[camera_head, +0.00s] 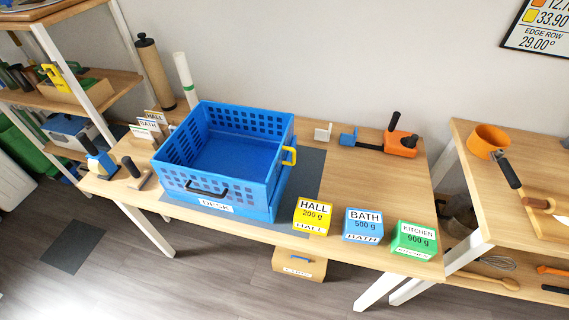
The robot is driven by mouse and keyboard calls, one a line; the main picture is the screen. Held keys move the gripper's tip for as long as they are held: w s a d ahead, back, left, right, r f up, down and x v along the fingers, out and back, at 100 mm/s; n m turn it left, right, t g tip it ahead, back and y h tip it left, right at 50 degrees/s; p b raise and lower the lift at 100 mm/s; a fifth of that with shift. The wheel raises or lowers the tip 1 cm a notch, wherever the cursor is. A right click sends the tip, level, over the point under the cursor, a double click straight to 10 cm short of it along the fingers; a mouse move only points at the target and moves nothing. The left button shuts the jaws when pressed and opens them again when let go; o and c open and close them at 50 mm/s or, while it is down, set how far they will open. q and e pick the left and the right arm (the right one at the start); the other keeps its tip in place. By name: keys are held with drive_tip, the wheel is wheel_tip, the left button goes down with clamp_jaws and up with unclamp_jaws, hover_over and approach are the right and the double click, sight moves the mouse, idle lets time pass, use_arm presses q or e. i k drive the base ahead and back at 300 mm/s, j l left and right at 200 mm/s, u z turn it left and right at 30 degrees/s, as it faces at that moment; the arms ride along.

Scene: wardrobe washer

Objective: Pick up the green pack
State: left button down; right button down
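The green pack (414,240) is a small box labelled KITCHEN 900 g. It stands at the front right corner of the wooden table (400,186) in the head view. A blue pack (362,225) labelled BATH 500 g stands to its left. A yellow pack (313,215) labelled HALL 200 g stands left of that. The packs are apart from one another. Neither of my grippers shows in the head view.
A blue crate (212,205) labelled DESK sits on a dark mat (309,172). An orange and blue tool (400,143) lies at the back right. A second table (470,150) stands right across a gap. Open tabletop lies behind the packs.

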sight(414, 241)
drive_tip(key=z, duration=1.4)
